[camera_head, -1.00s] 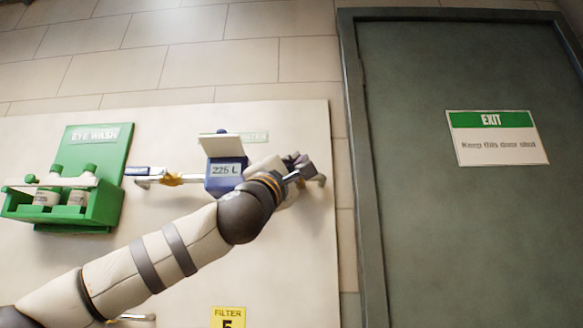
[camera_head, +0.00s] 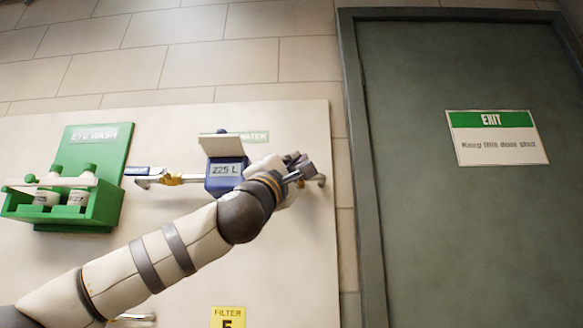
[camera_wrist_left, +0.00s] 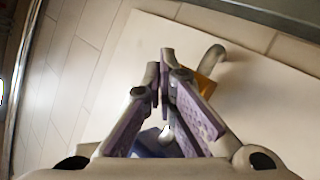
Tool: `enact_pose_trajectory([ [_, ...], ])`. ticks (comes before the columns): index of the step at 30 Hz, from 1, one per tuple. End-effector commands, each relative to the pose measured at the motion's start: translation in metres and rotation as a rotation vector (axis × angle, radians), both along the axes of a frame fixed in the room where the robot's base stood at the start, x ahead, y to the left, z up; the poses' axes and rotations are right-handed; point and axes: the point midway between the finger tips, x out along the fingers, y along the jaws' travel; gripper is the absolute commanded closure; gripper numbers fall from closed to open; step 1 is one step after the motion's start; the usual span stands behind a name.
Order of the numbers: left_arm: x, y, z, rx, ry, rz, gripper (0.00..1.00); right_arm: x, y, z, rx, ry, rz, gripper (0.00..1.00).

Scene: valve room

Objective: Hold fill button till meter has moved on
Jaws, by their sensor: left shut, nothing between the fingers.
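The blue water meter (camera_head: 226,176) is on the white wall panel with its lid raised, and its display reads 225 L. It partly shows in the wrist view (camera_wrist_left: 155,145), low between my fingers. My left gripper (camera_head: 300,168) is just right of the meter, in front of the pipe. In the wrist view its purple-padded fingertips (camera_wrist_left: 165,62) are together and hold nothing. I cannot make out the fill button or tell whether the fingers touch anything. My right gripper is not in view.
A green eye wash station (camera_head: 88,180) with white bottles hangs at the left. A pipe with a brass fitting (camera_head: 172,179) runs to the meter. A yellow filter sign (camera_head: 228,317) is below. A grey-green exit door (camera_head: 470,220) is at the right.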

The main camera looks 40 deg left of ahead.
Motion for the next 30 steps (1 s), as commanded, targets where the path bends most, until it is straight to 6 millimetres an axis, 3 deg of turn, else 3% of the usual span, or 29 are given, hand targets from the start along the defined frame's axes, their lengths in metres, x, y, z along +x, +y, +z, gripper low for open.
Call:
enact_pose_trajectory([
  [30, 0.011, 0.006, 0.000, 0.000, 0.000, 0.000, 1.00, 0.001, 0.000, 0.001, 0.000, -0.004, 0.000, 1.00],
])
